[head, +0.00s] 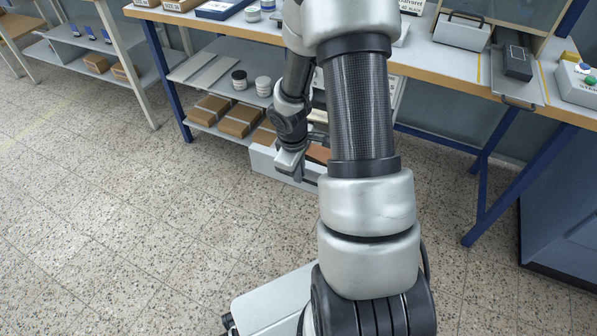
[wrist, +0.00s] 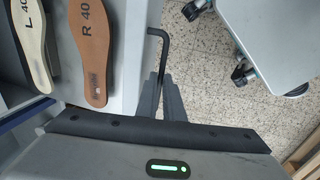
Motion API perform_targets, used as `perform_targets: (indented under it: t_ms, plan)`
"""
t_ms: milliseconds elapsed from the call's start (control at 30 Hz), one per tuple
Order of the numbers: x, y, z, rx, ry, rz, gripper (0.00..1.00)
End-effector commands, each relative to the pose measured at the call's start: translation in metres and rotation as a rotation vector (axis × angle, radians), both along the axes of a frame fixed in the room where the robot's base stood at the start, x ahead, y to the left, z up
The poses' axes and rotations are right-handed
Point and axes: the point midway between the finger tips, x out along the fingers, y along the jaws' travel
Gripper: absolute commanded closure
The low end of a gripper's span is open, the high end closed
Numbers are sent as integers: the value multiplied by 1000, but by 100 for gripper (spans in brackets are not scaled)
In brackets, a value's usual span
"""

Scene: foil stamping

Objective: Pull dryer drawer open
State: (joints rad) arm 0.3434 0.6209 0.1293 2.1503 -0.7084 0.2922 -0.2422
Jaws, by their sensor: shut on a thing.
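The dryer drawer (head: 263,164) shows as a pale grey front low under the bench in the head view, partly hidden by my arm. In the wrist view the drawer (wrist: 128,50) stands open at least partly, with two insoles inside: a brown one marked R 40 (wrist: 92,60) and a cream one marked L 40 (wrist: 32,50). A thin black bar handle (wrist: 165,45) sticks out from the drawer's front. My gripper (wrist: 161,85) is shut on this handle, with the fingers on either side of its lower part. In the head view my gripper (head: 289,158) is at the drawer front.
The shelf under the bench holds brown boxes (head: 238,121) and dark-topped jars (head: 239,79). The blue bench legs (head: 166,82) stand left and right of the drawer. The speckled floor (head: 150,230) in front and to the left is clear.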

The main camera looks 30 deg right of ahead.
Motion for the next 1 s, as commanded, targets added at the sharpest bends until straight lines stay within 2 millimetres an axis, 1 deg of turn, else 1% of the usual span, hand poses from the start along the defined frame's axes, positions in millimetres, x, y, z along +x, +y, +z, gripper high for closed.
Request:
perform_targets:
  t_ms: [367,400,433,733,867,967,1000]
  plan:
    - [0,-1,0,-1,1,-1,100]
    - [0,-1,0,-1,1,-1,87]
    - [0,-1,0,-1,2,0,84]
    - [0,0,2,-1,-1,0,84]
    - [-1,1,14,-1,-2,0,84]
    - [-2,3,32,-1,-3,0,84]
    - [-3,5,42,-1,-4,-1,84]
